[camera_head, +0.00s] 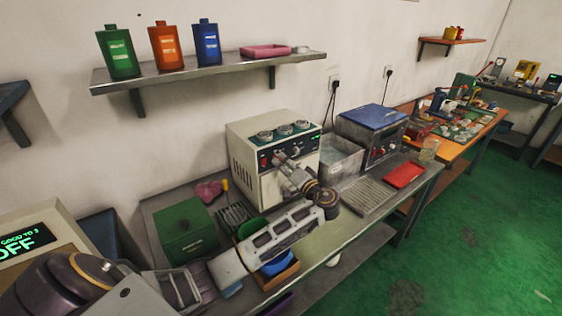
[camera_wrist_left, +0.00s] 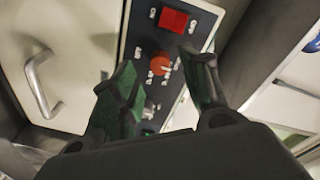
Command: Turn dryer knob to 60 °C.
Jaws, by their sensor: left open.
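The dryer (camera_head: 246,150) is a cream box with a dark control strip along its upper front. In the left wrist view its dark panel (camera_wrist_left: 140,42) carries a red knob (camera_wrist_left: 161,63) with small white markings around it; the setting is too small to read. My left gripper (camera_wrist_left: 157,68) is open, its dark fingers on either side of the knob as seen from the wrist. I cannot tell whether they touch it. In the head view my left gripper (camera_head: 283,163) is at the dryer's front. My right gripper is not in view.
A red square switch (camera_wrist_left: 173,20) and a metallic knob (camera_wrist_left: 149,109) share the panel. A handle (camera_wrist_left: 40,82) stands out from the pale door.

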